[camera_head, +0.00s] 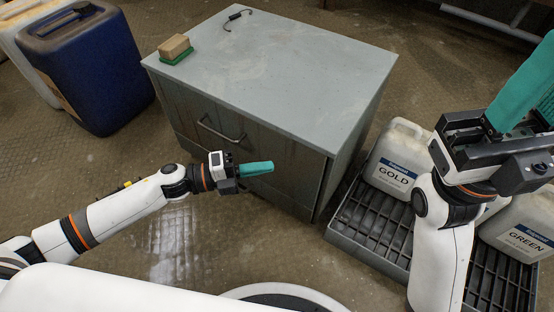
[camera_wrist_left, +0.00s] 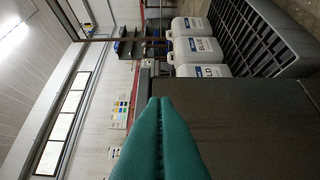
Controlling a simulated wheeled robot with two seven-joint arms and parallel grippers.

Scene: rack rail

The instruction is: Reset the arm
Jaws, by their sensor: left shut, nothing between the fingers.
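My left gripper (camera_head: 258,168) is in front of the grey cabinet (camera_head: 290,62), with its arm stretched in from the left. Its teal fingers are closed together and empty, pointing right. The left wrist view shows the two teal fingers (camera_wrist_left: 160,135) pressed together with nothing between them. My right gripper (camera_head: 517,95) is raised at the right edge of the head view, teal fingers pointing up. Part of its fingers is cut off by the frame, so I cannot tell how far apart they are.
A sponge-like block (camera_head: 174,47) and a small black handle-shaped item (camera_head: 237,18) lie on the cabinet. A blue canister (camera_head: 90,70) stands at left. White jugs labelled GOLD (camera_head: 395,160) and GREEN (camera_head: 522,230) stand on a black grated tray (camera_head: 362,222) at right.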

